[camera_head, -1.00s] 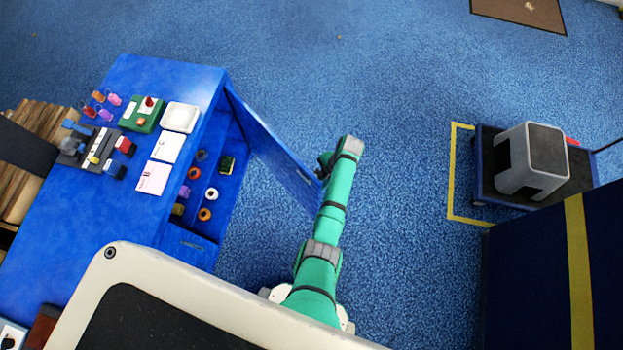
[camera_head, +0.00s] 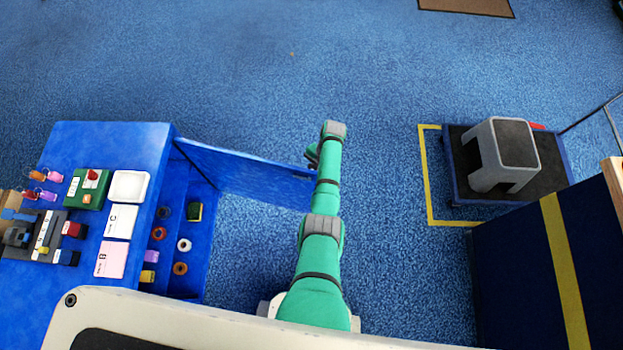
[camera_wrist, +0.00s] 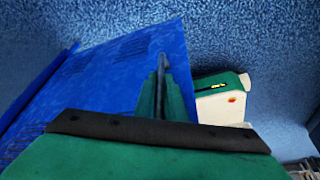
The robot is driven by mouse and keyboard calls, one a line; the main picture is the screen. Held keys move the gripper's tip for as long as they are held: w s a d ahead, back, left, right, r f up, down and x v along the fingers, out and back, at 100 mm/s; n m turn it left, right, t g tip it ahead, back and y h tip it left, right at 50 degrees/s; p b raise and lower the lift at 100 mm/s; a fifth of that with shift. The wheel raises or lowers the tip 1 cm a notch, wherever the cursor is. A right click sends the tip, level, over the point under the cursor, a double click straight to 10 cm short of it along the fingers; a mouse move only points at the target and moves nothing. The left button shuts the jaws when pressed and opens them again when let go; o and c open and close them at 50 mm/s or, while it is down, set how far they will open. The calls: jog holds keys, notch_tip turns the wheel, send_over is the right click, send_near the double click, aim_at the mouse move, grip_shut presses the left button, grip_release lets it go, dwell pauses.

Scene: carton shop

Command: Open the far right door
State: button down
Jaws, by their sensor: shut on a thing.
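The far right door (camera_head: 245,176) is a blue panel hinged at the far end of the blue cabinet (camera_head: 112,140). It stands wide open, swung out to the right over the floor. In the wrist view the door (camera_wrist: 110,75) fills the left and middle. My gripper (camera_wrist: 162,88) is shut on a thin grey upright handle (camera_wrist: 162,62) near the door's free edge. In the head view my gripper (camera_head: 313,160) is at that free edge, partly hidden by my green wrist.
The cabinet's open shelves hold several coloured rings and spools (camera_head: 184,244). Its top carries a white tray (camera_head: 129,186), cards and small items. A grey step stool (camera_head: 503,155) stands on a dark cart (camera_head: 459,165) at right. Blue floor (camera_head: 390,240) lies clear between.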

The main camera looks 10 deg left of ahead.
jog(key=shift+s+a+f, duration=0.1)
jog(key=shift+s+a, duration=0.05)
jog(key=c, duration=1.8)
grip_release()
jog(key=shift+c, duration=0.2)
jog(key=shift+w, duration=0.2)
jog(key=v, duration=1.1)
jog(key=shift+s+f, duration=0.1)
jog(key=shift+s, duration=0.05)
